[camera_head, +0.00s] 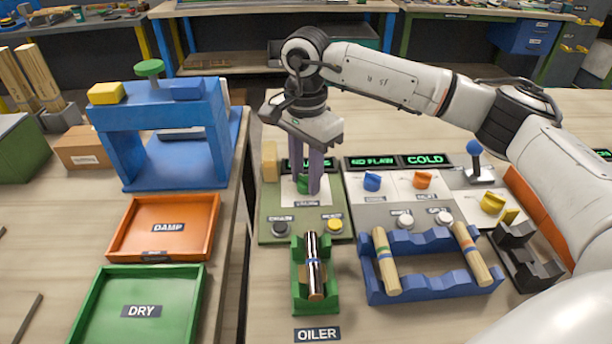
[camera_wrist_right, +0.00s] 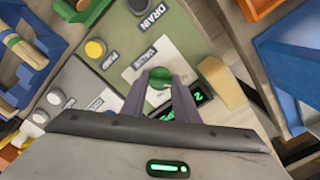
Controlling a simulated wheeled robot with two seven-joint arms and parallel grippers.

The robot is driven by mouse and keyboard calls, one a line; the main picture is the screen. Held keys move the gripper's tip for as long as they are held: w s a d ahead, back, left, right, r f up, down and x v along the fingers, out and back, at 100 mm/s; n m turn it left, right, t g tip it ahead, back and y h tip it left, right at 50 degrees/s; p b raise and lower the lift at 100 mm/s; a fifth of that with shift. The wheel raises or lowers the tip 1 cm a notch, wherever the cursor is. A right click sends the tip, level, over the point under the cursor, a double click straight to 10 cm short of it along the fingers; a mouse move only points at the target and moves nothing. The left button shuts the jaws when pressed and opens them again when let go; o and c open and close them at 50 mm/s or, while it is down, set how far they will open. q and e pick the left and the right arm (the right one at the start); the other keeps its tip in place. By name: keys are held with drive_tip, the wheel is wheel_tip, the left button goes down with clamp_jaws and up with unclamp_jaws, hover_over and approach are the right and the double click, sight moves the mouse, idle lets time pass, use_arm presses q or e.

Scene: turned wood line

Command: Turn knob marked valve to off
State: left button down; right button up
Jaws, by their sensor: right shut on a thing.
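A green knob (camera_head: 303,185) sits on the upper part of the grey-green panel (camera_head: 268,210), on a white plate. In the right wrist view the knob (camera_wrist_right: 158,80) has a small label beside it that seems to read VALVE. My right gripper (camera_head: 309,187) reaches down from above, its two purple-grey fingers shut on the knob's sides. The fingers hide part of the knob, so its exact pointing direction is unclear. The green-lit display (camera_head: 328,164) behind it is partly covered by the fingers. My left gripper is not in view.
A grey button (camera_head: 280,229) and a yellow button (camera_head: 334,226) sit lower on the panel. A green holder (camera_head: 298,290) with a dark cylinder stands in front.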

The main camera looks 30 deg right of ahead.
sight(306, 178)
drive_tip(key=shift+r+n, duration=0.1)
drive_tip(key=shift+n, duration=0.4)
drive_tip(key=o, duration=1.1)
drive_tip(key=shift+c, duration=0.2)
wheel_tip(306, 178, up, 10)
